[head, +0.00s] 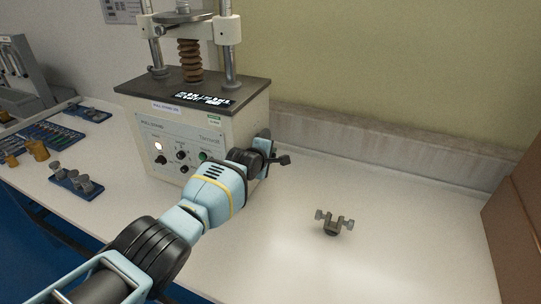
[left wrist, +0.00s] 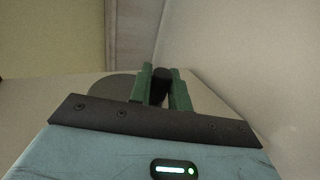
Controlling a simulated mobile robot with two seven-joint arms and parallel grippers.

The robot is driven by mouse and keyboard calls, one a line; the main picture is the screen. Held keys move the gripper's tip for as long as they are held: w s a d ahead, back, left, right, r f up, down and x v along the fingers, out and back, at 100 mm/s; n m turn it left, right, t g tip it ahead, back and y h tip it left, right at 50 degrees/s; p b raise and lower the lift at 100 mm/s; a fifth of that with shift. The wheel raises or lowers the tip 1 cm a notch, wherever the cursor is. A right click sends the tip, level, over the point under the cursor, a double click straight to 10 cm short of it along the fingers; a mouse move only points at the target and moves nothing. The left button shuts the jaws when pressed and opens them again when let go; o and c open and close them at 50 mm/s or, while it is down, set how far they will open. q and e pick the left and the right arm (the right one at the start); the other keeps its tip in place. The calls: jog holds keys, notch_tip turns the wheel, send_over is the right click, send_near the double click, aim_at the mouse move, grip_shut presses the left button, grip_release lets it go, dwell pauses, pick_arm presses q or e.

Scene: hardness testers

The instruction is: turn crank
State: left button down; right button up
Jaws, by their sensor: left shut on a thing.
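The hardness tester (head: 195,135) is a cream box with a dark top, standing on the white table. Its crank (head: 284,160) is on the box's right side and shows as a dark knob just past my gripper. My left gripper (head: 264,158) reaches in from the left across the tester's front corner and hides part of the crank. In the left wrist view the gripper's green fingers (left wrist: 161,72) are shut on the dark crank handle (left wrist: 160,87). A grey round disc (left wrist: 108,89) shows behind the left finger. My right gripper is not in view.
A small dark metal clamp (head: 332,224) lies on the table right of the tester. Blue trays (head: 78,182) with metal parts and brass cylinders (head: 37,150) lie at left. A brown panel (head: 515,225) bounds the right side. The table's front right is clear.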

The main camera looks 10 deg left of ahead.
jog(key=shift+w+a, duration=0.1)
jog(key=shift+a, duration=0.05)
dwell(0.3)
pick_arm(q)
jog(key=c, duration=1.3)
grip_release()
jog(key=shift+c, duration=0.2)
jog(key=p+v, duration=0.2)
jog(key=v, duration=0.5)
jog(key=shift+s+a+r, duration=0.15)
jog(key=shift+s+r, duration=0.05)
jog(key=shift+s, duration=0.1)
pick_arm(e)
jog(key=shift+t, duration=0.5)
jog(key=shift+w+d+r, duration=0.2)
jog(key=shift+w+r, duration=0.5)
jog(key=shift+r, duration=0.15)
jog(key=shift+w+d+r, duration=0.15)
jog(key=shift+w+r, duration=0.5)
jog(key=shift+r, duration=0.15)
